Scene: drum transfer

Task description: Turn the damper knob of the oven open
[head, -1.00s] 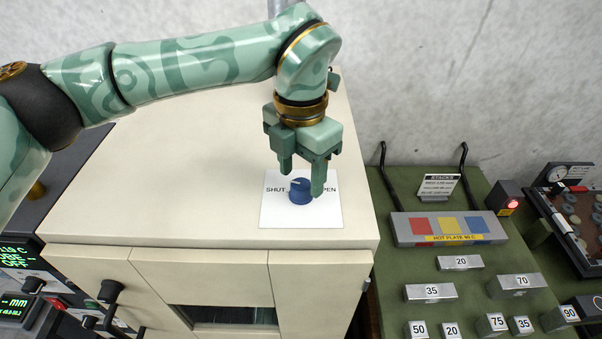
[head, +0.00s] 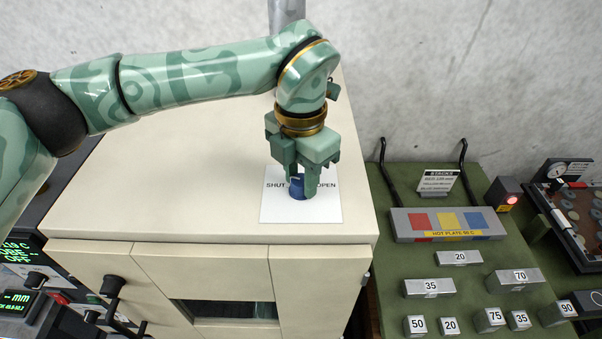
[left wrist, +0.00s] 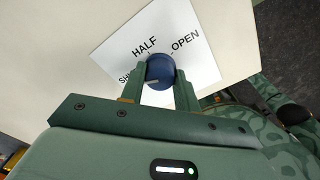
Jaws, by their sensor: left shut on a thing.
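The damper knob (head: 298,186) is a small dark blue round knob on a white card (head: 328,211) on top of the cream oven (head: 170,190). It also shows in the left wrist view (left wrist: 160,68), where the card reads HALF and OPEN, with SHUT partly hidden. A pale mark on the knob lies on its SHUT side. My left gripper (head: 301,193) points down over the card, its two fingers shut on the knob from either side. The fingers hide part of the knob in the head view. My right gripper is not in view.
Right of the oven is a green bench (head: 400,270) with a hot plate (head: 448,224), a STACKS sign (head: 437,183) and several numbered metal blocks. A grey pole (head: 286,14) stands behind the oven. The oven top left of the card is clear.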

